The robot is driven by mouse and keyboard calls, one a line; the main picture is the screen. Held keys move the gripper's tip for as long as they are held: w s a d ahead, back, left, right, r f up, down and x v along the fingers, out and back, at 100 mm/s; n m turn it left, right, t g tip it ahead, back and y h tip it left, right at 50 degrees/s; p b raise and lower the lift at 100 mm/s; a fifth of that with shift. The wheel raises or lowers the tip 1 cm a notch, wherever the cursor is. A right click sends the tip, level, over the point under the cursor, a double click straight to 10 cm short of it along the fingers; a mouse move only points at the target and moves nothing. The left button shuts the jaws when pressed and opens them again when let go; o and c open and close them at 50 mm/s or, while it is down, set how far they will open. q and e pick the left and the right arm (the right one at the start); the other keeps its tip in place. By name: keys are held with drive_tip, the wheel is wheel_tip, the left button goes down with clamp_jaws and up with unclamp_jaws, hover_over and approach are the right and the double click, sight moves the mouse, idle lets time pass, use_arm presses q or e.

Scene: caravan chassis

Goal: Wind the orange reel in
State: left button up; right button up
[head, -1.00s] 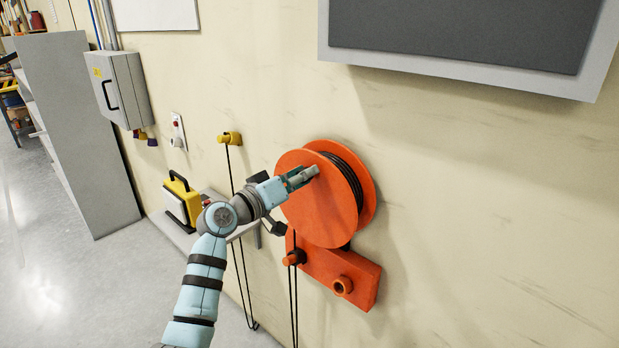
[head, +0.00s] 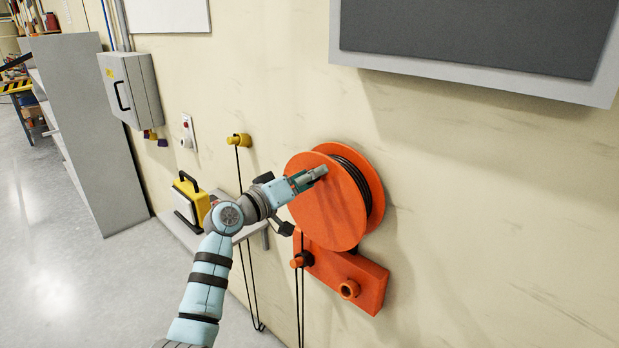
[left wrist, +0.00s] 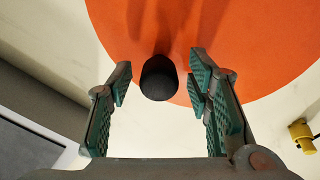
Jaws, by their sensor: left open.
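The orange reel (head: 325,215) is mounted on the wall, with dark cable wound between its two discs. A dark round knob (left wrist: 158,79) stands out from its front disc in the left wrist view. My left gripper (head: 309,178) is at the upper part of that disc. In the left wrist view my left gripper (left wrist: 160,84) is open, with one finger on each side of the knob and visible gaps between. In the head view the gripper largely hides the knob. My right gripper is in neither view.
An orange bracket (head: 372,282) with two stubs sits below the reel, and cable hangs from it. A yellow hook (head: 240,140), a yellow lamp (head: 187,200) on a small shelf and a grey wall box (head: 130,88) are left. A framed dark panel (head: 470,40) is above.

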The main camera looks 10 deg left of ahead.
use_arm(q)
drive_tip(key=shift+s+a, duration=0.25)
drive_tip(key=v, duration=1.1)
